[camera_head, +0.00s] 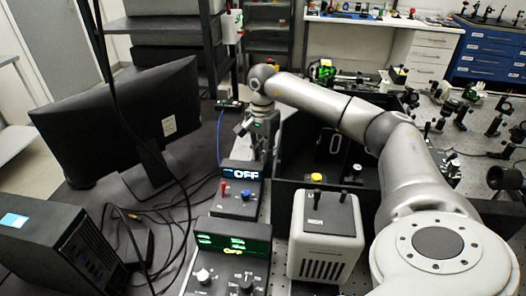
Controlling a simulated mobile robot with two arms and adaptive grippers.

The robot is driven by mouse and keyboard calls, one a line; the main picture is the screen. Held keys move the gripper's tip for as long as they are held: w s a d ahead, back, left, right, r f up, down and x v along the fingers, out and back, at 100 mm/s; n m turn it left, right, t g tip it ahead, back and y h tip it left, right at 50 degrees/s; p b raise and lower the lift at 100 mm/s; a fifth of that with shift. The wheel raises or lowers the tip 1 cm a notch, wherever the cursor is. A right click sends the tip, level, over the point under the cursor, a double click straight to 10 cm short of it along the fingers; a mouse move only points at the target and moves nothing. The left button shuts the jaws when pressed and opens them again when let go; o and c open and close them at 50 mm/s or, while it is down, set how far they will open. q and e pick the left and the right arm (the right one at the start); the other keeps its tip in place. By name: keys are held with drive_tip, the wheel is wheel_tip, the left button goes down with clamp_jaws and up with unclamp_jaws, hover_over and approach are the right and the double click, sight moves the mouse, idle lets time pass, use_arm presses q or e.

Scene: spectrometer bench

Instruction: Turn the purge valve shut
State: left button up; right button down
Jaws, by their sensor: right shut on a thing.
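My right arm reaches in from the right, across the bench to the back of the dark surface. The gripper is shut on what appears to be the purge valve, which the fingers and wrist hide almost fully. I cannot tell the valve handle's angle. A thin blue hose (219,140) runs close by on the left. My left gripper is not in view.
The control box has red and blue knobs. A second box with green displays (233,243) stands in front. A monitor (120,115) and loose cables (150,215) are left. Optics mounts crowd the right.

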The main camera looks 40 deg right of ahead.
drive_tip(key=n, duration=0.4)
drive_tip(key=shift+a+n, duration=0.1)
drive_tip(key=shift+n, duration=2)
drive_tip(key=c, duration=1.4)
unclamp_jaws()
drive_tip(key=shift+o, duration=0.2)
drive_tip(key=shift+r, duration=0.1)
drive_tip(key=shift+r, duration=0.3)
wheel_tip(320, 180, up, 11)
